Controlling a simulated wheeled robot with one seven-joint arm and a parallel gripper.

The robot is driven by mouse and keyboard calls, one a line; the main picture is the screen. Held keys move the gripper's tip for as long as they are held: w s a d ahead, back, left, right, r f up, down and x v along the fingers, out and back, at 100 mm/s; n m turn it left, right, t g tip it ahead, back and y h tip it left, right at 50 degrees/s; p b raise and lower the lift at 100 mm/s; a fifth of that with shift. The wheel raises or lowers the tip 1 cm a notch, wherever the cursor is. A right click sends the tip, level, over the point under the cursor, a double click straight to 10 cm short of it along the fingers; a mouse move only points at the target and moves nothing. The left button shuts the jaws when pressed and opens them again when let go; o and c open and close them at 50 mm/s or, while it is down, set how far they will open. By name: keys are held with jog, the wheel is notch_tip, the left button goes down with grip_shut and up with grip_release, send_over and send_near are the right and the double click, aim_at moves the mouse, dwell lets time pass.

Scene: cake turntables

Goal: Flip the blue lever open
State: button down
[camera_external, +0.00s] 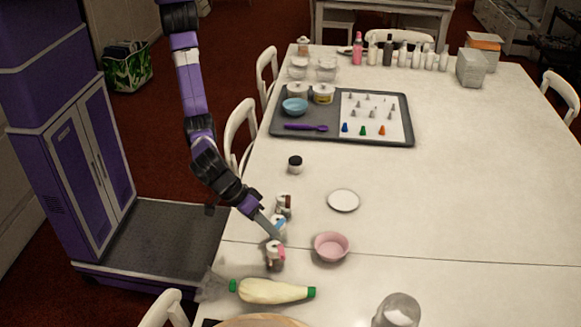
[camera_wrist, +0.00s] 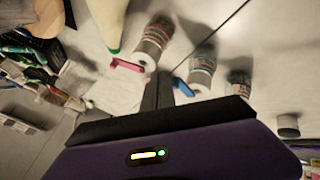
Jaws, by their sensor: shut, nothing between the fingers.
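A small jar with a blue lever (camera_external: 279,219) on its lid stands near the table's left edge; it is the middle of three jars in a row. In the wrist view the blue lever (camera_wrist: 182,87) lies just right of my fingers, at the lid end of its jar (camera_wrist: 202,66). My gripper (camera_external: 271,230) is shut and empty, its tip pointing down at the blue-lever jar and partly hiding it. The shut fingers also show in the wrist view (camera_wrist: 158,85). I cannot tell whether they touch the lever, or its exact angle.
A jar with a pink lever (camera_external: 275,256) stands close in front, and a brown-topped jar (camera_external: 284,203) close behind. A pink bowl (camera_external: 332,247) is to the right, a white plate (camera_external: 343,201) beyond it. A piping bag (camera_external: 270,291) lies nearer.

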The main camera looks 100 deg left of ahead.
dwell(0.4)
jog(key=shift+w+a+p, duration=0.25)
jog(key=shift+a+p, duration=0.15)
jog(key=shift+a, duration=0.35)
jog(key=shift+s, duration=0.1)
jog(key=s+d+r, duration=0.3)
jog(key=s+r, duration=0.5)
jog(key=shift+s, duration=0.4)
